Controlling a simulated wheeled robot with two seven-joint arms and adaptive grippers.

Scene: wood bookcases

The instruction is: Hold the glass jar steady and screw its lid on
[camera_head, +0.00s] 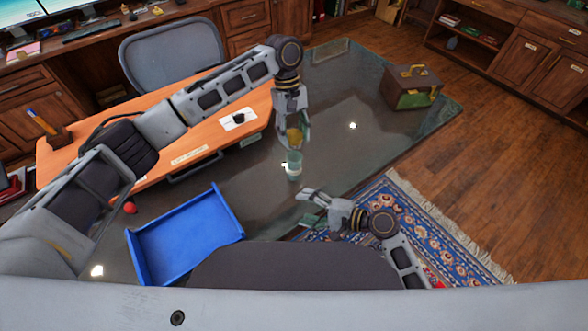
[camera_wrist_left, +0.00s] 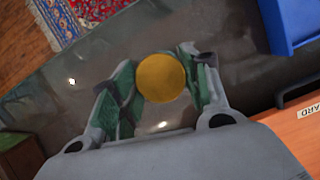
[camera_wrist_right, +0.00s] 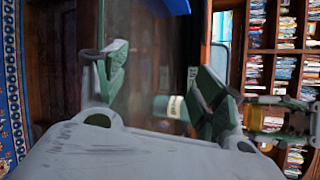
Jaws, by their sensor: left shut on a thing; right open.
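The glass jar (camera_head: 294,166) stands upright on the dark glass table, teal with a pale band. My left gripper (camera_head: 292,140) is above it, pointing down and shut on the round yellow lid (camera_head: 294,135). In the left wrist view the lid (camera_wrist_left: 161,78) sits between both fingertips and the jar is not visible. Whether lid and jar touch is unclear. My right gripper (camera_head: 310,204) is open and empty, low at the jar's near right. In the right wrist view the jar (camera_wrist_right: 170,107) appears sideways beyond the open fingers, partly behind one; part of my left gripper (camera_wrist_right: 265,118) shows at right.
A blue tray (camera_head: 163,262) and a small red ball (camera_head: 130,208) are at the left on the glass table. A brown-green box (camera_head: 410,90) stands at the far right. An orange desk surface (camera_head: 85,158) lies left of the jar. The glass right of the jar is clear.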

